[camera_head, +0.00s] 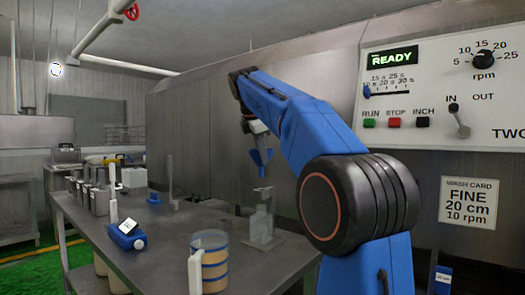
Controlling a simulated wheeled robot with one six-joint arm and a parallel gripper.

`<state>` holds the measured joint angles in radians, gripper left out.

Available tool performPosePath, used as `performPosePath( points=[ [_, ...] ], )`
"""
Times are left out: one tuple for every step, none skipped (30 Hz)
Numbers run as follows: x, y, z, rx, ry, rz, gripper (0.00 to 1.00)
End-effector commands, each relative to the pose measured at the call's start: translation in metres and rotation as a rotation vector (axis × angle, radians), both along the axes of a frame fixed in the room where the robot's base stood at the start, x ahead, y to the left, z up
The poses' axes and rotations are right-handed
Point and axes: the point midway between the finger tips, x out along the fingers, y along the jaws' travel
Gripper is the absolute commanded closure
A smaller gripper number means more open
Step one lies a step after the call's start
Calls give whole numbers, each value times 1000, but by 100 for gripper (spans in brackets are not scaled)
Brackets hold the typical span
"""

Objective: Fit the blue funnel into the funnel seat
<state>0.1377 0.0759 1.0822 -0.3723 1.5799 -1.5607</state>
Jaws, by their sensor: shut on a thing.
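The blue funnel (262,160) hangs in the air below my gripper (260,140), which is shut on it at the end of my blue arm. Below it on the grey table stands a clear bottle or stand (261,224). A small pale holder (263,190) at its top looks like the funnel seat. In the picture the funnel is just above this holder, with a small gap between them. How far apart they are in depth I cannot tell. The fingertips are small and partly hidden.
A large metal drum housing (205,130) rises behind. A control panel (440,85) is at right.

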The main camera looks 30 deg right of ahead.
Motion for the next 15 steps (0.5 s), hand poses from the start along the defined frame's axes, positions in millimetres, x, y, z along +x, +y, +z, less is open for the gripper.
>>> performPosePath(
  points=[
    [0,0,-5,0,1,1,100],
    [0,0,-7,0,1,1,100],
    [0,0,-10,0,1,1,100],
    [0,0,-13,0,3,1,100],
    [0,0,-15,0,3,1,100],
    [0,0,-17,0,1,1,100],
    [0,0,-19,0,1,1,100],
    [0,0,-21,0,1,1,100],
    [0,0,-24,0,1,1,100],
    [0,0,-25,0,0,0,100],
    [0,0,-26,0,0,0,100],
    [0,0,-28,0,1,0,100],
    [0,0,-29,0,1,0,100],
    [0,0,-30,0,0,0,100],
    [0,0,-31,0,0,0,100]
  ],
)
